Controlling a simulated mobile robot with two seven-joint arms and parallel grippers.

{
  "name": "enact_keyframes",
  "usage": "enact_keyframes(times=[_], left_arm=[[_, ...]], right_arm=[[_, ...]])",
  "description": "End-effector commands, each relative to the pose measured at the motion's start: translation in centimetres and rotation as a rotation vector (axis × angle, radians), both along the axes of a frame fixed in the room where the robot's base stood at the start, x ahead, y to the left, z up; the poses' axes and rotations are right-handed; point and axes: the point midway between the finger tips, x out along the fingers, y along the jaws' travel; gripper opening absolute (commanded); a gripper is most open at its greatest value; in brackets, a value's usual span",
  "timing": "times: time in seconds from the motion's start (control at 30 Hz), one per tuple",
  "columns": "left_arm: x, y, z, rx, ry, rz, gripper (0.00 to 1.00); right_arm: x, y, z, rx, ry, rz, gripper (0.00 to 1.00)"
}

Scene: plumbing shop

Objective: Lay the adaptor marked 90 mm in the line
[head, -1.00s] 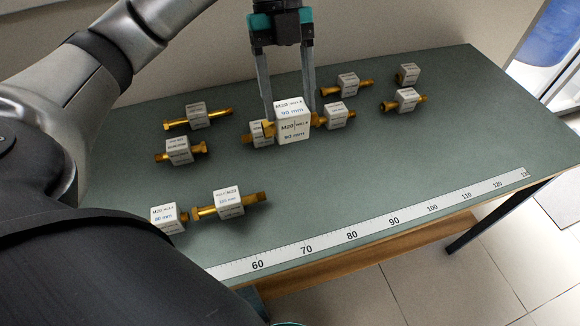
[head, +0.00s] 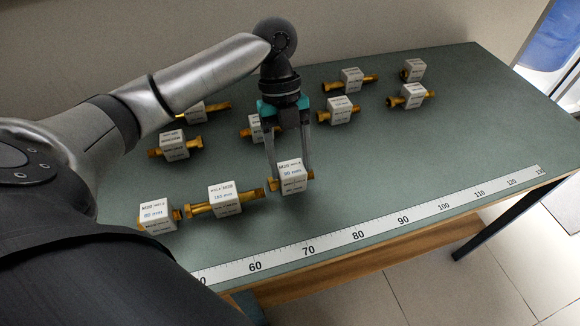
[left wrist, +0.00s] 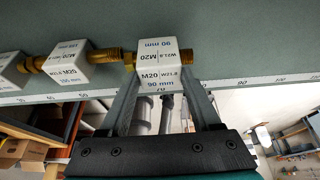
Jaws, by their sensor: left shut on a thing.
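The adaptor marked 90 mm (head: 291,178) is a white cube with brass ends. My left gripper (head: 290,172) is shut on it, with a finger on each side, low over the bench at the right end of the front row. In the left wrist view the cube (left wrist: 160,68) reads M20, W21.8 and 90 mm. Its left brass end is at or very near the threaded right end of the middle adaptor (head: 223,200); I cannot tell whether they touch. My right gripper is not in view.
A white scale (head: 360,234) runs along the front edge of the green bench (head: 480,120). Several other adaptors stand behind, such as one at the back (head: 351,80) and one at the right (head: 411,96). The bench right of the held adaptor is clear.

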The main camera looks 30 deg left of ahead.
Motion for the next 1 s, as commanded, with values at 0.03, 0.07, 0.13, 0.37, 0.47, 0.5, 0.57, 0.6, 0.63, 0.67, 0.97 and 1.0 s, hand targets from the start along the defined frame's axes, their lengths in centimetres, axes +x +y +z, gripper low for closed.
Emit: enact_keyframes(times=[0.03, 0.07, 0.13, 0.37, 0.47, 0.5, 0.57, 0.6, 0.63, 0.67, 0.97, 1.0], left_arm=[[-0.09, -0.03, -1.11, 0.0, 0.004, 0.0, 0.03], [-0.09, -0.03, -1.48, -0.001, 0.003, -0.001, 0.03], [-0.02, -0.01, -1.92, -0.001, 0.0, -0.001, 0.03], [-0.01, 0.0, -1.82, -0.001, -0.001, -0.001, 0.03], [-0.01, 0.01, -2.07, 0.0, 0.0, 0.0, 0.03], [-0.02, 0.02, -2.08, 0.0, 0.0, 0.0, 0.68], [-0.01, 0.01, -2.07, 0.0, 0.0, 0.0, 0.74], [-0.01, 0.01, -2.07, 0.0, 0.0, 0.0, 0.79], [-0.02, 0.01, -2.05, 0.0, 0.0, 0.0, 0.82], [-0.02, 0.01, -2.05, 0.0, 0.0, 0.0, 0.86], [-0.02, 0.01, -2.02, 0.0, 0.0, -0.001, 0.94], [-0.01, 0.0, -1.94, 0.0, 0.0, -0.001, 0.94]], right_arm=[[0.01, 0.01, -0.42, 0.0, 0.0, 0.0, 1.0], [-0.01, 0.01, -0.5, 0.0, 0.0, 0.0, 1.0], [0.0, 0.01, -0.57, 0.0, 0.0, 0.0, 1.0], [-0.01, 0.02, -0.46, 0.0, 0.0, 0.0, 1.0], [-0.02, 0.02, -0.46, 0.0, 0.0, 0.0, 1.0], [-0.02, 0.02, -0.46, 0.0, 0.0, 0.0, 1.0], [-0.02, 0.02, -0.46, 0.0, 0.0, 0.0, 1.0], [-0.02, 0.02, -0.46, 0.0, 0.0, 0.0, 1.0], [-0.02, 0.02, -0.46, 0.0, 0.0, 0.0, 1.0], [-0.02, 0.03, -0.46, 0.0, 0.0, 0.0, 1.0], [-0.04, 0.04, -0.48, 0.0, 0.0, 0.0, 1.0], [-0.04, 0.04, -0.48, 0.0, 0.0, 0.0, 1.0]])
